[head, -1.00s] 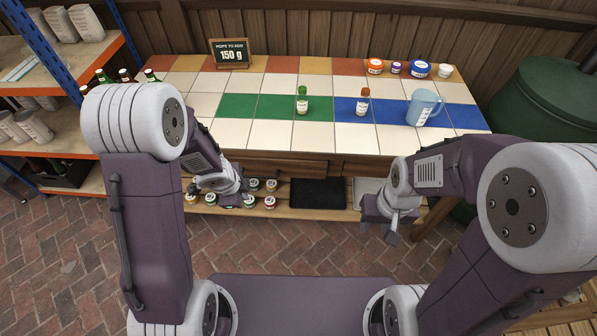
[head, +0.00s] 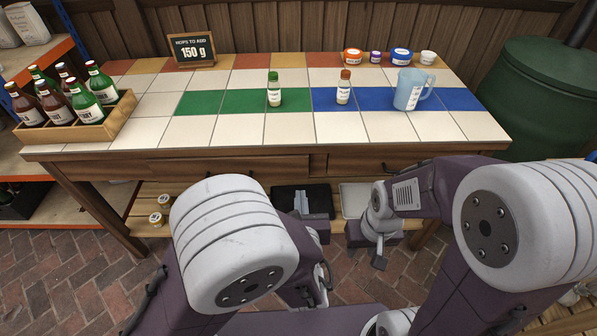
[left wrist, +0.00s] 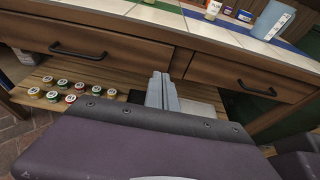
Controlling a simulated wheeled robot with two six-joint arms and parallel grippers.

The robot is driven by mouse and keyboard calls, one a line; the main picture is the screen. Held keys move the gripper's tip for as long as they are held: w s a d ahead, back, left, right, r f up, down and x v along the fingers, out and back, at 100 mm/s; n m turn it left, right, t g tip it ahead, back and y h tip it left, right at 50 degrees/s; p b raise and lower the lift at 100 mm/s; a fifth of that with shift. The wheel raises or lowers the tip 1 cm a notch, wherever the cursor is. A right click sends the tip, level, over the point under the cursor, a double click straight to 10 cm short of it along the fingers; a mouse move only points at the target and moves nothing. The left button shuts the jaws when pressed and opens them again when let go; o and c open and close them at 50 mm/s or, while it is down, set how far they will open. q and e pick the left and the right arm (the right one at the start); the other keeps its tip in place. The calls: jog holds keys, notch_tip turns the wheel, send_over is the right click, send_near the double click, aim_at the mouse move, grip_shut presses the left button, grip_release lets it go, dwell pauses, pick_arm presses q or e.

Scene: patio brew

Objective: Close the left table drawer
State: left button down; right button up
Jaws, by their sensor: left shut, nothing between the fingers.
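The table's left drawer (head: 225,166) is under the tiled top, and its front looks flush or nearly so with the table frame. It also shows in the left wrist view (left wrist: 125,56), with a dark bar handle (left wrist: 78,51). My left gripper (head: 301,203) is shut and empty, below and in front of the drawer's right end. In the left wrist view its fingers (left wrist: 162,90) point toward the gap between the two drawers, apart from the handle. My right gripper (head: 379,260) hangs low in front of the right drawer (head: 350,163); its finger gap is unclear.
A bottle crate (head: 112,122) stands at the tabletop's left end. Two small bottles and a blue jug (head: 408,92) stand on the tiles. The lower shelf holds several small jars, a black mat (head: 287,194) and a pale tray (head: 353,196). A green barrel (head: 545,95) is at right.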

aim_at(298, 159)
pick_arm(q)
jog(key=b+x, duration=0.1)
jog(key=x, duration=0.3)
jog(key=b+x, duration=0.1)
jog(key=x, duration=0.7)
jog(key=shift+w+a+r+b, duration=0.15)
jog(key=shift+w+r+b, duration=0.1)
jog(key=shift+w+b, duration=0.15)
jog(key=shift+w, duration=0.4)
jog(key=shift+w+b, duration=0.4)
jog(key=shift+w, duration=0.4)
jog(key=shift+w+r, duration=0.15)
jog(key=shift+w, duration=0.25)
jog(key=shift+r, duration=0.15)
